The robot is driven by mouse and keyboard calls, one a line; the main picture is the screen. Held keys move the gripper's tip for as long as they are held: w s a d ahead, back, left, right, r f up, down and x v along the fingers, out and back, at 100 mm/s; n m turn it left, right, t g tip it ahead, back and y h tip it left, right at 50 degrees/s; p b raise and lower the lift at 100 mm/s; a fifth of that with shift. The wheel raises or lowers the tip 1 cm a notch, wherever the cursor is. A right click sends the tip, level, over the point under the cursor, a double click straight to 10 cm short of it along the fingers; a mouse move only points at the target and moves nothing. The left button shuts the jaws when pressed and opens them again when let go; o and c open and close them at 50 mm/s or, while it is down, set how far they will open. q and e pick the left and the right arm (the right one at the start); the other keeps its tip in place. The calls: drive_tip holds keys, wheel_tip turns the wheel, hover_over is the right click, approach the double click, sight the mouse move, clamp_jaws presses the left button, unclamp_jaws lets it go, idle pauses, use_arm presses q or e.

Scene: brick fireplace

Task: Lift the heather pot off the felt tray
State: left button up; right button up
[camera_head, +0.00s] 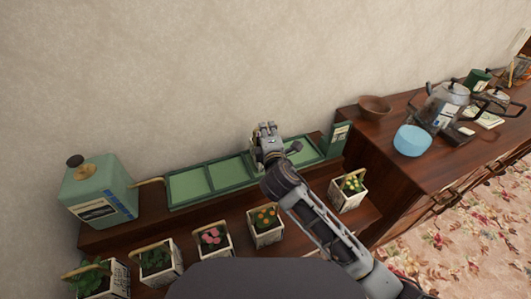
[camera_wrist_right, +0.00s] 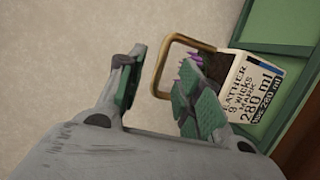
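The heather pot (camera_wrist_right: 252,85) shows in the right wrist view as a white labelled box with purple flowers and a tan hoop handle (camera_wrist_right: 164,55). My right gripper (camera_wrist_right: 160,92) is open; one finger overlaps the flowers and the pot's near side, the other is apart on the left. Whether either finger touches the pot cannot be told. In the head view my right gripper (camera_head: 267,140) is above the felt tray (camera_head: 209,164) and hides the pot. My left gripper is not in view.
A green jug (camera_head: 98,192) stands left of the tray. Several handled plant pots, including a pink-flowered one (camera_head: 212,238), line the shelf in front. A green box (camera_head: 336,138) stands at the tray's right end. A higher cabinet with a blue bowl (camera_head: 411,141) is at right. The wall is close behind.

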idle(0.3)
drive_tip(key=shift+x, duration=2.6)
clamp_jaws()
